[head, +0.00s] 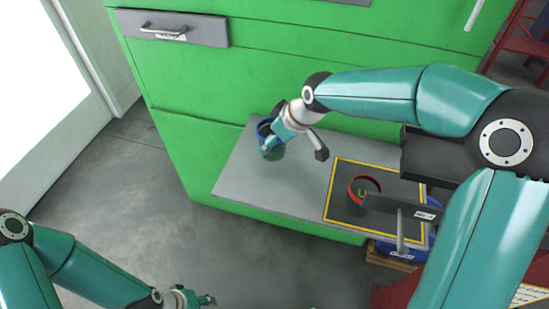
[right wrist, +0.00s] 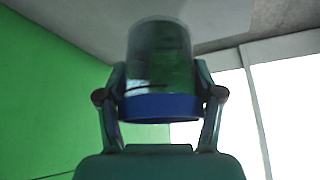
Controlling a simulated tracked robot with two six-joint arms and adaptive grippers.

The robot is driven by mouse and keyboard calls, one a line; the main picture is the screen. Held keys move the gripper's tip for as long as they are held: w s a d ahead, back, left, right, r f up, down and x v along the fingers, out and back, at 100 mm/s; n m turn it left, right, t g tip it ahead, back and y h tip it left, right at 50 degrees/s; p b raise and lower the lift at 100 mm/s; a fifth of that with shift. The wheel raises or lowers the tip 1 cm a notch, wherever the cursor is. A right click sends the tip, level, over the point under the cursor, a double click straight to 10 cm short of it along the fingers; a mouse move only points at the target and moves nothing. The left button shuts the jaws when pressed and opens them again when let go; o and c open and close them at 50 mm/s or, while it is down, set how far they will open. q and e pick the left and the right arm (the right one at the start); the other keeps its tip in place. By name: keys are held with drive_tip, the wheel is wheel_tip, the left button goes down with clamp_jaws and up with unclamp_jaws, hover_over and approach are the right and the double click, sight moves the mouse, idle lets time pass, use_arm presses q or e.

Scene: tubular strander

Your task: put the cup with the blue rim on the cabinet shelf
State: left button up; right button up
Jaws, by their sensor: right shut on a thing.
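The cup with the blue rim (head: 266,127) is at the left part of the grey cabinet shelf (head: 238,172) in the head view. My right gripper (head: 273,143) is shut on it, its fingers on both sides of the cup. The right wrist view shows the dark, see-through cup (right wrist: 160,55) with its blue rim between the fingers (right wrist: 162,85). I cannot tell whether its base touches the shelf. My left gripper (head: 200,299) is at the bottom edge of the head view, far from the cup; whether it is open is unclear.
A cup with a red rim (head: 364,185) stands on a dark yellow-bordered mat (head: 345,170) at the shelf's right part. A dark flat piece with a grey handle (head: 401,228) reaches over the mat. The green cabinet (head: 205,90) rises behind; grey floor lies left.

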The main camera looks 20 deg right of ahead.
wheel_tip(320, 180, down, 7)
drive_tip(key=shift+f, duration=0.2)
idle(0.3)
drive_tip(key=o, duration=1.4)
drive_tip(key=shift+c, duration=0.2)
drive_tip(key=shift+r, duration=0.1)
drive_tip(key=v, duration=1.2)
